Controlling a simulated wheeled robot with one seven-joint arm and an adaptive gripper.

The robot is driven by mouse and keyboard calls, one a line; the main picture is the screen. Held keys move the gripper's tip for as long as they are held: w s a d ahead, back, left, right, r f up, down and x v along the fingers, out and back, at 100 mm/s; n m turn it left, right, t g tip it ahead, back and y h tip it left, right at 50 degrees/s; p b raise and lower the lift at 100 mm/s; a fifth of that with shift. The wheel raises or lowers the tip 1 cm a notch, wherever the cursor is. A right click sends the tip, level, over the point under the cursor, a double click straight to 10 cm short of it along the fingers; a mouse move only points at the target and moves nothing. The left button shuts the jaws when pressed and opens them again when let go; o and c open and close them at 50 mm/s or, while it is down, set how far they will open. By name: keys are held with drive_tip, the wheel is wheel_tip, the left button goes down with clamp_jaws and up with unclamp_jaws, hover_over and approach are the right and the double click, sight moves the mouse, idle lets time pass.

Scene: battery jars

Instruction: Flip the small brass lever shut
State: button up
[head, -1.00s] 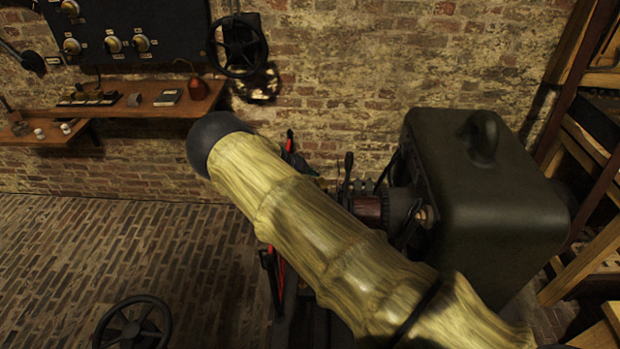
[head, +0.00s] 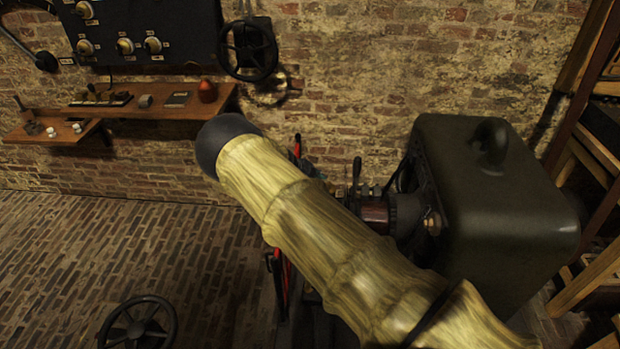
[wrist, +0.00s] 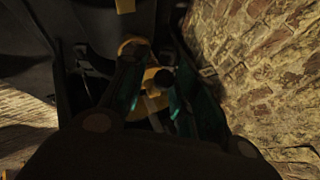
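In the wrist view, a brass-yellow part (wrist: 153,76) with a dark round knob (wrist: 164,81) shows between the fingers of my gripper (wrist: 157,100). It may be the small brass lever, but the view is too dark to be sure. The two teal-padded fingers stand apart, one on each side of it; I cannot tell whether they touch it. In the head view my striped arm hides the gripper and most of the spot behind it. Small upright dark handles (head: 357,170) show just past the arm, beside the dark green machine.
The large dark green housing (head: 490,190) stands right of my arm, close to the brick wall (head: 390,80). A wooden shelf (head: 140,110) and a dark panel with dials (head: 150,30) are at the back left. A handwheel (head: 138,325) is at the lower left.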

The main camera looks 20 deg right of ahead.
drive_tip(key=v, duration=1.1)
drive_tip(key=shift+a+r, duration=0.2)
drive_tip(key=shift+r, duration=0.15)
drive_tip(key=shift+o, duration=0.9)
drive_tip(key=s+d+r+n+t+y+p, duration=0.1)
drive_tip(key=s+d+r+n+t+y, duration=0.15)
drive_tip(key=d+y, duration=0.9)
drive_tip(key=shift+n+g, duration=0.45)
drive_tip(key=shift+d+f+p+x, duration=0.1)
drive_tip(key=shift+d+p+x, duration=0.15)
drive_tip(key=shift+x, duration=1.55)
drive_tip(key=shift+d+f+p+x, duration=0.15)
drive_tip(key=shift+p+x, duration=0.2)
drive_tip(key=shift+x, duration=1.45)
drive_tip(key=shift+d+r+p+x, duration=0.1)
drive_tip(key=shift+d+p+x, duration=0.15)
drive_tip(key=shift+x, duration=1.55)
drive_tip(key=shift+c, duration=0.5)
clamp_jaws()
